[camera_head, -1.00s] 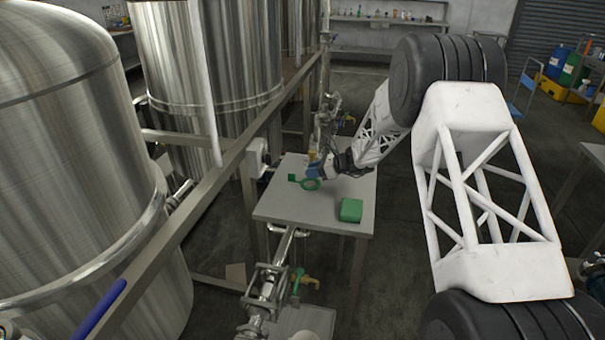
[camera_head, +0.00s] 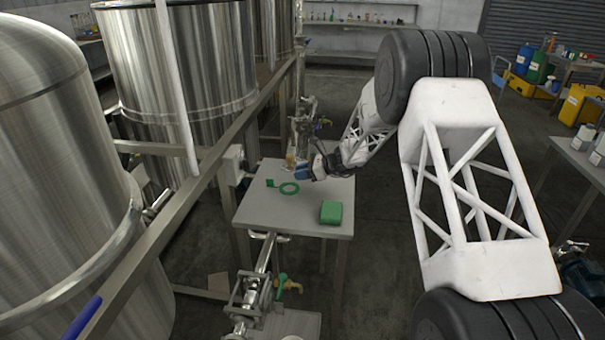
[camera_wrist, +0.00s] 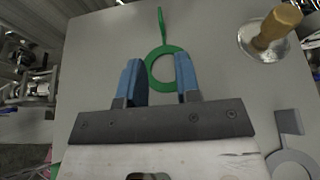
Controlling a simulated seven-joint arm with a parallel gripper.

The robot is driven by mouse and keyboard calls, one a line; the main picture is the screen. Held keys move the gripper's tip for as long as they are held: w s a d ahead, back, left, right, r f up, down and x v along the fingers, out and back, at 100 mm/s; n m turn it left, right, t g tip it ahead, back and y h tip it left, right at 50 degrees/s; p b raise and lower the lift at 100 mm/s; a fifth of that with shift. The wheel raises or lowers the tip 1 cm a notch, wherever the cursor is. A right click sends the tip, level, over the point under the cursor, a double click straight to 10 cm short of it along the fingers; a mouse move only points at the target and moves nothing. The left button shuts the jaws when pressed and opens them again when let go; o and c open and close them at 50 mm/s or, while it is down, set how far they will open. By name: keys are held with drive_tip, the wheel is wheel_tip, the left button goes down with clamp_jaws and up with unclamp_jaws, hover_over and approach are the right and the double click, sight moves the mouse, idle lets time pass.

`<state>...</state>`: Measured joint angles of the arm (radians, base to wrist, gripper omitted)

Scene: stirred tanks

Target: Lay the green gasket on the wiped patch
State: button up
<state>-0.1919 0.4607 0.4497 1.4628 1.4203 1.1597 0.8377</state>
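The green gasket (camera_head: 289,188), a flat ring with a tab, lies on the grey table (camera_head: 258,212). In the wrist view the gasket (camera_wrist: 180,83) shows between and beyond my fingers, its tab pointing to the top. My gripper (camera_head: 303,174) is just behind and right of the ring in the head view, seemingly above the table. In the wrist view my gripper (camera_wrist: 159,68) has its two blue fingers spread with nothing clamped between them. Part of the ring's near side is hard to make out. I cannot make out a wiped patch on the tabletop.
A green block (camera_head: 331,212) sits at the table's front right. A wooden-handled tool (camera_wrist: 277,27) with a round, clear base stands right of the gasket. A grey ring with a tab (camera_wrist: 287,123) lies at lower right. Steel tanks (camera_head: 190,70) stand left.

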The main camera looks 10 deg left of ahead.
idle(0.3)
drive_tip(key=s+d+r+n+h, duration=0.25)
drive_tip(key=s+d+r, duration=0.4)
drive_tip(key=s, duration=0.35)
drive_tip(key=s+d+r+n+h, duration=0.2)
drive_tip(key=s+d+r+n, duration=0.3)
drive_tip(key=s+r, duration=0.4)
drive_tip(key=s+d+r+n+h, duration=0.2)
drive_tip(key=s+d+r, duration=0.5)
drive_tip(key=s, duration=0.3)
drive_tip(key=s+d+n+t+h, duration=0.1)
drive_tip(key=s+d, duration=0.4)
drive_tip(key=s, duration=0.5)
drive_tip(key=s+d+n+h, duration=0.3)
drive_tip(key=s+d+n, duration=0.1)
drive_tip(key=s, duration=0.7)
drive_tip(key=s+d+n+t+h, duration=0.1)
drive_tip(key=s+d+n+h, duration=0.2)
drive_tip(key=s+d, duration=0.3)
drive_tip(key=s, duration=0.4)
drive_tip(key=shift+s+d+t, duration=0.25)
drive_tip(key=shift+d+t, duration=0.05)
drive_tip(key=shift+d, duration=0.05)
